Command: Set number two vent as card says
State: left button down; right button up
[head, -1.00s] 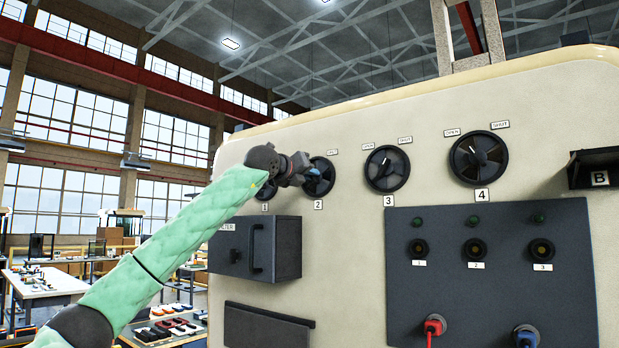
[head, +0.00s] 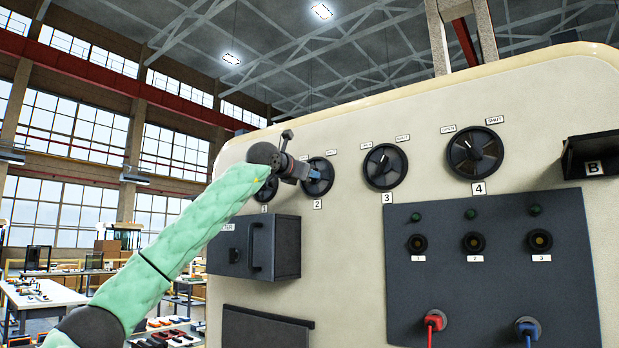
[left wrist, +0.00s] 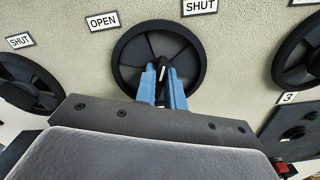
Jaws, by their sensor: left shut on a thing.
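The number two vent is a dark round wheel (head: 319,177) on the cream panel, with a "2" plate (head: 318,204) below it. My left gripper (head: 314,175) is at its front. In the left wrist view the vent's wheel (left wrist: 128,53) fills the middle, with an OPEN label (left wrist: 102,21) up to its left and a SHUT label (left wrist: 199,6) up to its right. The blue fingers (left wrist: 163,82) are shut on its middle grip. A white mark (left wrist: 163,62) shows between the fingertips, towards the top. I cannot make out a card. My right gripper is not in view.
Vent wheels 3 (head: 385,166) and 4 (head: 475,153) are to the right; vent 1 (head: 266,190) is partly behind my arm. A dark handled box (head: 270,247) juts out below. A socket board (head: 490,265) with red and blue plugs is lower right.

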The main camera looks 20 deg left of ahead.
pick_arm(q)
jog(key=shift+f+m, duration=0.15)
jog(key=shift+m, duration=0.65)
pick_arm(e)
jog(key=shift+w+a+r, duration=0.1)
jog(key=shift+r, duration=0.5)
pick_arm(q)
jog(key=c, duration=1.5)
grip_release()
jog(key=shift+s, duration=0.15)
